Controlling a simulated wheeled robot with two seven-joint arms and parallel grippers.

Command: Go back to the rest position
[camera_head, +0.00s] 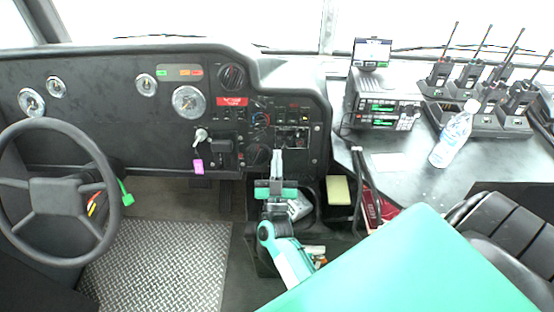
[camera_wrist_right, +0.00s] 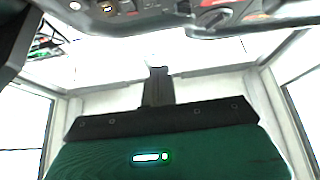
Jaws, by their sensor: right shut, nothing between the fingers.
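My right gripper (camera_head: 277,162) is in front of the lower part of the dashboard (camera_head: 120,120), pointing away from me. Its fingers are together with nothing between them. In the right wrist view the shut fingers (camera_wrist_right: 158,82) stick out from the dark and green gripper body, and dashboard controls show along the top edge. I cannot tell how far the fingertips are from the panel. My left gripper is not in view.
A steering wheel (camera_head: 62,195) stands at the left, with a key and purple tag (camera_head: 198,166) to its right. At the right, a dark counter (camera_head: 400,178) holds a radio unit (camera_head: 382,97), a water bottle (camera_head: 454,135) and several handheld radios. A black seat (camera_head: 510,235) is at lower right.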

